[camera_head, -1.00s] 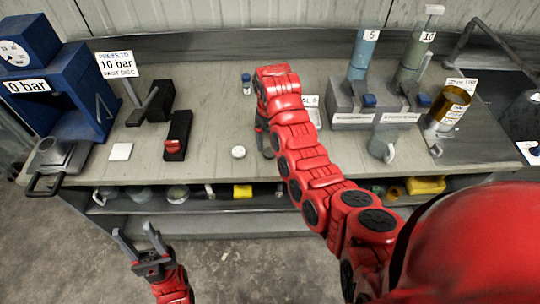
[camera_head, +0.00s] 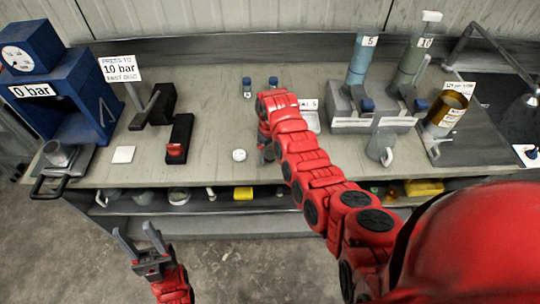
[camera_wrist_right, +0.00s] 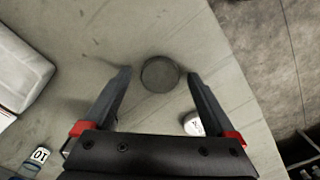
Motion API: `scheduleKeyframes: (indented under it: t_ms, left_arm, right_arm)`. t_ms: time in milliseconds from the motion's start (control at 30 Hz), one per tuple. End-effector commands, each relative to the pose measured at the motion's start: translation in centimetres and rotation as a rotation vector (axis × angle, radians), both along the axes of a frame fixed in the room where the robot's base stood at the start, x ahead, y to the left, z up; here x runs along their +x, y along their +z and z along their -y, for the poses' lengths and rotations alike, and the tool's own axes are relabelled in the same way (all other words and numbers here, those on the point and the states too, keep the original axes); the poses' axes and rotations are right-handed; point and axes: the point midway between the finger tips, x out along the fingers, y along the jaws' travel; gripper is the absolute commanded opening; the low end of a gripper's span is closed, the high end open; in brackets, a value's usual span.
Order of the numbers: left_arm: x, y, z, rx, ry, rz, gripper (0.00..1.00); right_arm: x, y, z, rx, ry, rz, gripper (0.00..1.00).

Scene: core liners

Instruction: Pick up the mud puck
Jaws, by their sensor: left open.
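A dark grey round disc, which looks like the mud puck (camera_wrist_right: 160,74), lies flat on the bench in the right wrist view. My right gripper (camera_wrist_right: 157,76) is open above the bench, with one finger on each side of the disc; whether the fingers touch it I cannot tell. In the head view my right gripper (camera_head: 267,150) points down near the bench's front edge, and the disc is hidden behind my arm there. My left gripper (camera_head: 138,238) is open and empty, in front of the bench.
A small white round item (camera_head: 239,155) lies on the bench beside my right gripper. Blue-capped vials (camera_head: 247,87) stand behind it. The blue press (camera_head: 75,105) is at left; a grey stand (camera_head: 365,115) with tall cylinders and a gold cup (camera_head: 447,108) are at right.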

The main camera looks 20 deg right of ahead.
Motion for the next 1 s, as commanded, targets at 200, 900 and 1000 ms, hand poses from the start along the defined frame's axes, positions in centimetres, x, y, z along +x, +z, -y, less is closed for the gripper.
scheduleKeyframes:
  t_ms: [200, 900, 1000]
  left_arm:
    - [0.0, 0.0, 0.0, 0.0, 0.0, 0.0, 0.5]
    - [0.0, -0.6, 0.0, 0.0, 0.0, 0.0, 0.5]
    - [0.0, -1.3, 0.0, 0.0, 0.0, 0.0, 0.5]
  right_arm:
    - [0.0, 0.0, 0.0, 0.0, 0.0, 0.0, 0.5]
    - [0.2, 0.5, 0.0, 0.0, 0.0, 0.007, 0.02]
    - [0.1, 1.0, -0.1, 0.0, 0.001, 0.004, 0.02]
